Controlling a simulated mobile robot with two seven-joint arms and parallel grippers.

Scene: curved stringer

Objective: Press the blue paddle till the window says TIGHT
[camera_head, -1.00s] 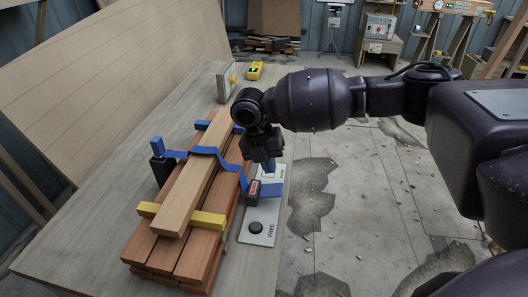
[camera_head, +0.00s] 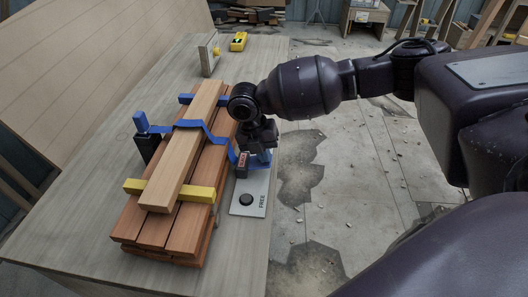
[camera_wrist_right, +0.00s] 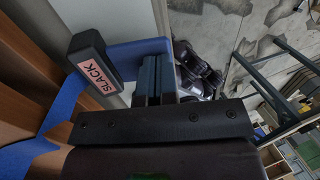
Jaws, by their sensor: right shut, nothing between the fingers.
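The blue paddle (camera_head: 262,158) is at the right side of the plank stack, partly hidden by my right gripper (camera_head: 264,149). In the right wrist view the paddle (camera_wrist_right: 128,52) shows as a flat blue bar behind the shut, empty fingers (camera_wrist_right: 154,72). The fingertips overlap the paddle there; I cannot tell whether they touch it. The window (camera_wrist_right: 91,69), on a dark block beside the paddle, reads SLACK. It is a small red label in the head view (camera_head: 243,159). A blue strap (camera_head: 190,124) runs over the top plank to this side. My left gripper is not in view.
A plate (camera_head: 249,193) with a black round knob (camera_head: 246,199) and the word FREE lies near the table's right edge. A yellow bar (camera_head: 135,187) crosses the stack (camera_head: 160,236). A yellow device (camera_head: 238,41) stands at the far end. Floor lies open to the right.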

